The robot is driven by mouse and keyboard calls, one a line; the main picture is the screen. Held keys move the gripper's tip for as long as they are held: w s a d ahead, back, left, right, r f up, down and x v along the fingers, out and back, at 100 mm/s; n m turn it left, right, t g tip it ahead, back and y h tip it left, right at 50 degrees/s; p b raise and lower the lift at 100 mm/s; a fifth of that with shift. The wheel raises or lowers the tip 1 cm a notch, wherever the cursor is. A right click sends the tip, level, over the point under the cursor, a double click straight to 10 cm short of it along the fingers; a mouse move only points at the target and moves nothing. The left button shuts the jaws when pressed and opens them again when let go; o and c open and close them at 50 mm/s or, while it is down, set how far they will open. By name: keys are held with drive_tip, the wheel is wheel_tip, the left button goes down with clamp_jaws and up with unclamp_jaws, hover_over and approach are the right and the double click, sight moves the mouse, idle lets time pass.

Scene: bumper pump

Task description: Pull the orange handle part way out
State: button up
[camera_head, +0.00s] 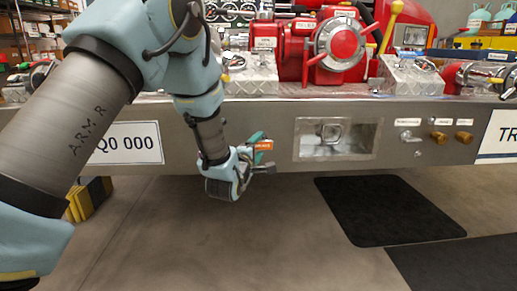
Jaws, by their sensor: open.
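A small orange piece with white lettering (264,145) shows on the front of the grey metal bumper (225,115), left of the recessed panel. It looks like the orange handle or its label, but it is too small and partly covered to tell which. My gripper (262,154) is right at it, with one finger above and one below in the picture. The jaws are open. I cannot tell whether a finger touches the orange piece. The gripper and wrist hide the bumper just left of it.
A recessed panel with a latch (332,132) lies to the right. Two brass knobs (440,137) and a small lever (407,135) stick out further right. A red pump (335,45) stands on the bumper. The floor below is clear, with black mats (388,207).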

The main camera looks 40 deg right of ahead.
clamp_jaws()
idle(0.6)
idle(0.9)
